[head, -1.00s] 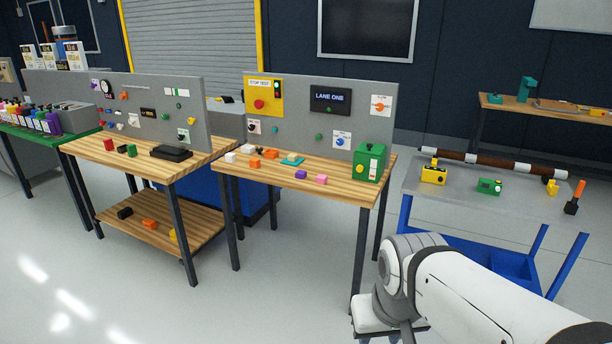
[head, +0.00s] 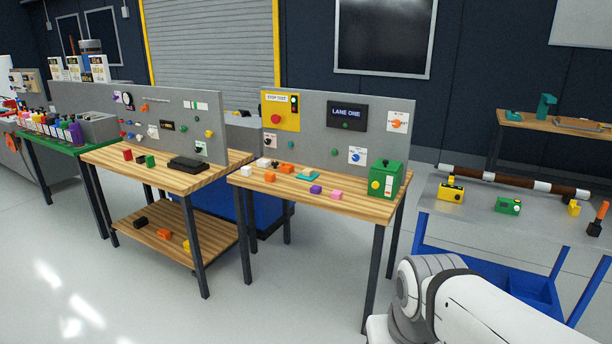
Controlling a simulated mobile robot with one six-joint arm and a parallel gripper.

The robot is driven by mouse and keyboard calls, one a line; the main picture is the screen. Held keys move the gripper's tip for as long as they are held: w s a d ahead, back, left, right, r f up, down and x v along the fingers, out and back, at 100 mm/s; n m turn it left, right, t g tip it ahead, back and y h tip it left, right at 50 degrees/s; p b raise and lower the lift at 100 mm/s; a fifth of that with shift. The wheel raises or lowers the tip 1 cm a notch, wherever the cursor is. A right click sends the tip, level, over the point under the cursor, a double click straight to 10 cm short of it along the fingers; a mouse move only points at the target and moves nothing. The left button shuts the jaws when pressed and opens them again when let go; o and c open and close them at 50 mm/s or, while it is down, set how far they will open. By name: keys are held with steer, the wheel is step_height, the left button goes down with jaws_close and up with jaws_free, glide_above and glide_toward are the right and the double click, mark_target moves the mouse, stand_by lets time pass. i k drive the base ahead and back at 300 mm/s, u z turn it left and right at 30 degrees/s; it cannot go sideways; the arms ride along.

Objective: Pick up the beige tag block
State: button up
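Any tag on the blocks is too small to read. My white arm shows at the lower right, far from these blocks. My gripper is out of the picture.
A green box (head: 378,180) stands at that table's right end, below a grey panel (head: 300,125). A second wooden table (head: 128,171) to the left holds red, green and black items. A grey bench (head: 470,205) is at the right. The floor in front (head: 150,300) is clear.

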mark_target(307, 172)
steer(key=u, duration=0.4)
steer(key=k, duration=1.3)
steer(key=u, duration=0.8)
steer(key=i, duration=3.1)
steer(key=z, duration=0.65)
steer(key=i, duration=1.5)
steer(key=z, duration=1.5)
steer(key=i, duration=0.95)
steer(key=z, duration=0.5)
steer(key=k, duration=0.95)
